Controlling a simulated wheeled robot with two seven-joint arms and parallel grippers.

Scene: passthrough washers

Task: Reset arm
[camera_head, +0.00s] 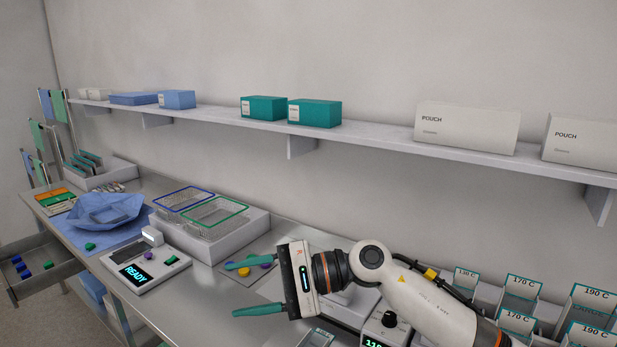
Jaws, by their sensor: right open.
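My right arm comes in from the lower right, over the metal counter (190,300). Its gripper (247,289) points left, with its two green-tipped fingers spread apart and nothing between them. A small grey mat or plate with yellow and purple round pieces (244,272) lies behind the upper finger and is partly hidden by it. My left gripper does not show.
A device reading READY (146,270) stands left of the gripper. Wire baskets (213,214) sit behind it. Temperature-labelled bins (520,290) stand at right. A wall shelf (370,141) holds boxes.

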